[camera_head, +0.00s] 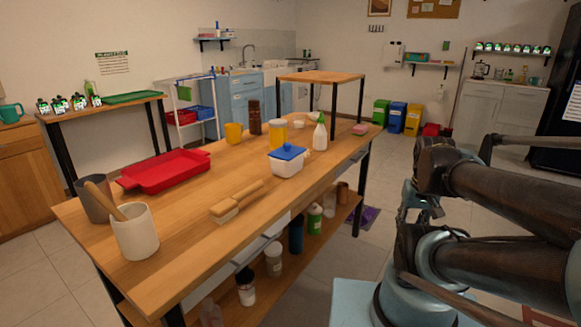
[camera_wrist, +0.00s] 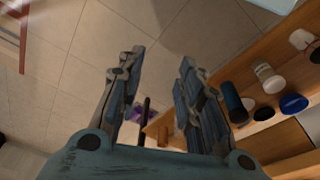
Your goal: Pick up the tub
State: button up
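A white tub with a blue lid (camera_head: 287,162) stands upright on the wooden table, near its right edge in the head view. My gripper (camera_head: 420,208) is to the right of the table, apart from the tub, with free air between them. In the wrist view my gripper (camera_wrist: 157,66) has its two fingers spread, with nothing between them but floor behind. I cannot make out the tub for sure in the wrist view.
Close to the tub stand a white spray bottle (camera_head: 320,133), a yellow container (camera_head: 278,134) and a wooden brush (camera_head: 236,203). A red tray (camera_head: 164,171) and a cream pot with a pestle (camera_head: 135,233) lie further left. A lower shelf (camera_head: 277,272) holds bottles and jars.

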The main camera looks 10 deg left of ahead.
jog(key=shift+o, duration=1.4)
jog(key=o, duration=0.9)
notch_tip(320, 180, up, 2)
jog(key=shift+s+a+n, duration=0.1)
jog(key=shift+a+n, duration=0.05)
jog(key=shift+n, duration=0.35)
jog(key=o, duration=0.4)
jog(key=shift+w+a+r+n, duration=0.3)
jog(key=shift+w+r+n, duration=0.35)
jog(key=shift+r, duration=0.15)
notch_tip(320, 180, up, 21)
jog(key=n+g, duration=0.2)
jog(key=n, duration=2.7)
send_over(287, 151)
jog(key=w, duration=0.1)
notch_tip(287, 151, down, 16)
jog(key=shift+a+f, duration=0.15)
jog(key=shift+f, duration=0.1)
